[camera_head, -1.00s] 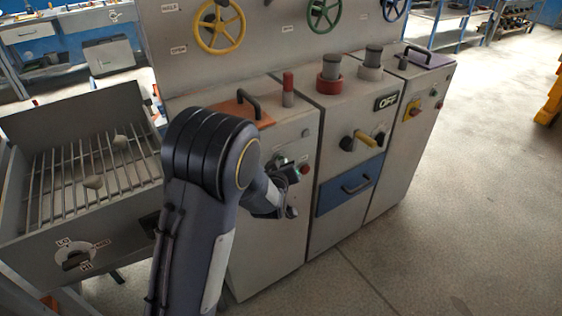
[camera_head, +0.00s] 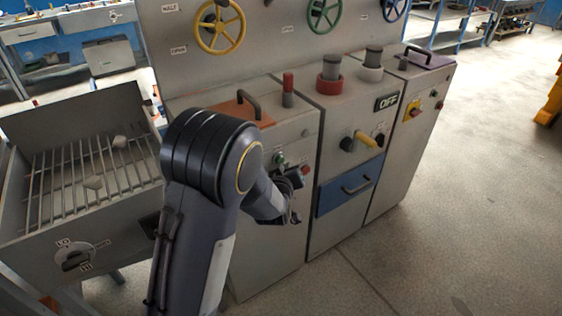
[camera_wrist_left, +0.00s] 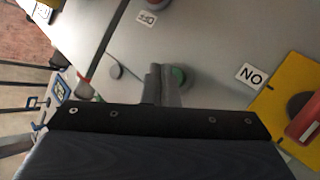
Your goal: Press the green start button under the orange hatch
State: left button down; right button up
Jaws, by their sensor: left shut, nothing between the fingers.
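The orange hatch (camera_head: 238,112) with its dark handle lies on top of the left grey cabinet. The green button (camera_head: 280,158) is on that cabinet's front face, below the hatch, with a red button (camera_head: 305,168) lower right of it. My left gripper (camera_head: 293,214) is shut and empty in front of this face, lower in the picture than the green button. In the left wrist view the shut fingers (camera_wrist_left: 158,80) overlap the left edge of the green button (camera_wrist_left: 179,76). A gap to the button cannot be judged. My right gripper is out of view.
A yellow plate with a red part (camera_wrist_left: 295,115) is beside the button in the wrist view. A yellow lever (camera_head: 364,138) and a blue drawer (camera_head: 350,187) are on the middle cabinet. A grill (camera_head: 90,180) stands left.

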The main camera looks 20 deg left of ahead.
pick_arm(q)
jog(key=shift+s+d, duration=0.75)
jog(key=shift+d, duration=0.25)
jog(key=shift+s+d, duration=0.75)
jog(key=shift+d, duration=0.2)
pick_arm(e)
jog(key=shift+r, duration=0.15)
